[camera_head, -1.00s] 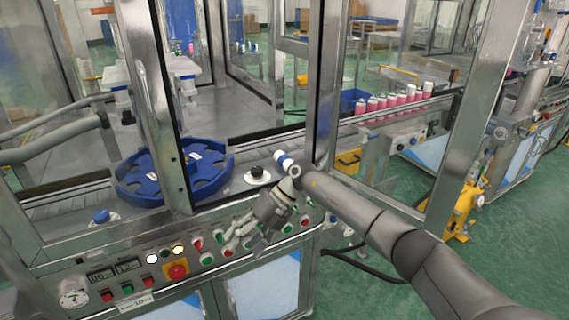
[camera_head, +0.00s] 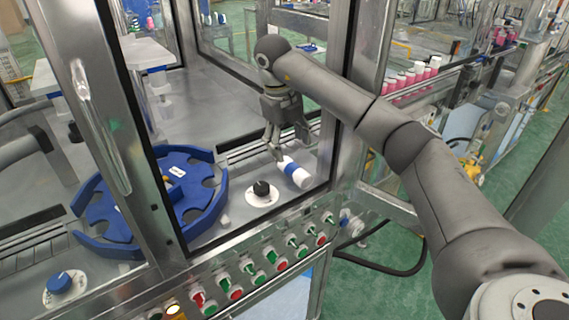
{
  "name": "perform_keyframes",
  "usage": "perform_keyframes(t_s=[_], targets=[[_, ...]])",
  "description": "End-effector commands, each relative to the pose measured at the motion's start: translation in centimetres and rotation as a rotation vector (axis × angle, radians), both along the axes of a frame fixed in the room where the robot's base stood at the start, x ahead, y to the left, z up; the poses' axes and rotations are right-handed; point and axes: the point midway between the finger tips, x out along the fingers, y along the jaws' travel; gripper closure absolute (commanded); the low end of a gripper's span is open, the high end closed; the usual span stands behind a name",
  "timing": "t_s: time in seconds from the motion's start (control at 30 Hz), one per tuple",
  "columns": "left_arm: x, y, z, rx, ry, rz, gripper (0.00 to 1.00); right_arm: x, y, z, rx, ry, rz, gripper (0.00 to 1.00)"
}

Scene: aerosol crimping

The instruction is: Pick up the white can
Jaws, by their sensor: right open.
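The white can (camera_head: 300,177) has a blue band and lies on its side on the metal deck of the machine, right of a black knob. My right gripper (camera_head: 290,151) points down from above, just behind the can's far left end. Its fingers are apart, and one fingertip is close to the can's end; I cannot tell whether they touch. The gripper is empty. My left gripper is not in view; a grey arm part shows at the left edge.
A blue star-wheel (camera_head: 206,224) sits on the deck to the left. The black knob (camera_head: 262,187) on a white disc stands beside the can. Metal frame posts (camera_head: 347,90) flank the opening. A button panel (camera_head: 262,272) runs along the front. Pink cans (camera_head: 410,80) stand farther back.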

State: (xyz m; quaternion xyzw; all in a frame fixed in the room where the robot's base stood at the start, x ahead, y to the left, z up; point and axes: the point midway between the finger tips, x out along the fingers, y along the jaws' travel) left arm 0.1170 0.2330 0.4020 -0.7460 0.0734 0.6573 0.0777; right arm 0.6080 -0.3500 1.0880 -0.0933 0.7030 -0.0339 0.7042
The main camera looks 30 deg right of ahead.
Motion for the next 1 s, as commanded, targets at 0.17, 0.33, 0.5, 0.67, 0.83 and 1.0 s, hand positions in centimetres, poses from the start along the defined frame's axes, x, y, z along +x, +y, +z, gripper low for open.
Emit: perform_keyframes(t_s=[0.17,0.33,0.5,0.67,0.83,1.0], targets=[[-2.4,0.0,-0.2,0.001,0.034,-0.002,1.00,-0.2,-0.6,-0.9,-0.018,0.001,-0.007,0.36],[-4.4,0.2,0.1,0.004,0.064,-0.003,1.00,-0.2,-1.1,-3.3,-0.017,0.002,-0.007,0.36],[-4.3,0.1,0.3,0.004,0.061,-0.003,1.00,-0.2,-1.5,-4.9,-0.016,0.001,-0.006,0.36],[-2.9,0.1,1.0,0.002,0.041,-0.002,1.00,-0.4,-1.7,-5.8,-0.016,0.001,-0.006,0.36],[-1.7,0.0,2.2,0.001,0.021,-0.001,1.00,-1.0,-2.2,-7.8,-0.015,0.003,-0.006,0.36],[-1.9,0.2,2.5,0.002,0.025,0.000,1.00,-0.9,-2.5,-9.8,-0.015,0.000,-0.006,0.36]])
